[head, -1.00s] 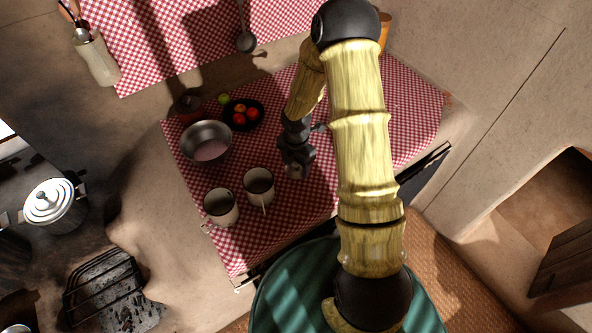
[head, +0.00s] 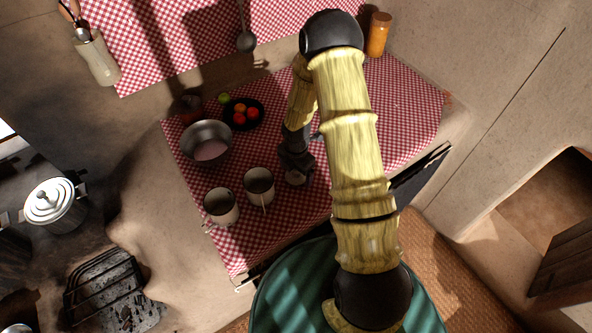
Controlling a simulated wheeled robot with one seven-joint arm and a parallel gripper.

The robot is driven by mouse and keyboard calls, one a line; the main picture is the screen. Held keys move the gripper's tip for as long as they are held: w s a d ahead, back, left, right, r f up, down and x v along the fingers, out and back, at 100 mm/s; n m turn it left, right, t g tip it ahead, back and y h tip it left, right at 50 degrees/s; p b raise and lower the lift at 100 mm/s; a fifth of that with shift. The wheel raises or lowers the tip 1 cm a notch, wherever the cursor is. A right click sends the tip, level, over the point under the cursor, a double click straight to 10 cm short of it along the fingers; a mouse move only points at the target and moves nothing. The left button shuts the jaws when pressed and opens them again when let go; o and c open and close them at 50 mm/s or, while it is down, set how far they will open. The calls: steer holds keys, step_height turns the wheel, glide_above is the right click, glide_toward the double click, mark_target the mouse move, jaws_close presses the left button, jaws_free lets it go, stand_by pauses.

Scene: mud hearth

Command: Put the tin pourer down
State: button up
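My gripper (head: 295,163) is low over the red-and-white checked cloth, to the right of the two pale mugs. A small pale grey metal thing (head: 296,178), perhaps the tin pourer, shows just below my fingers. It is mostly hidden by the gripper, and I cannot tell whether it touches the cloth or whether my fingers are closed on it. A wide metal pan (head: 207,141) with something pink inside stands to the left on the checked cloth (head: 405,115).
Two pale mugs (head: 259,186) (head: 221,206) stand close on the left of my gripper. A dark plate of fruit (head: 256,119) lies behind them. An orange jar (head: 378,34) stands at the back right. The cloth right of my arm looks clear.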

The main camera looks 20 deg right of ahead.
step_height(320, 180, up, 12)
steer(key=shift+r+b, duration=0.15)
steer(key=shift+b, duration=0.15)
stand_by(0.5)
stand_by(0.4)
steer(key=s+r+m+t, duration=0.2)
steer(key=s+r+m, duration=1.1)
steer(key=m, duration=1.1)
steer(key=shift+s+m+t, duration=0.3)
steer(key=shift+s, duration=0.4)
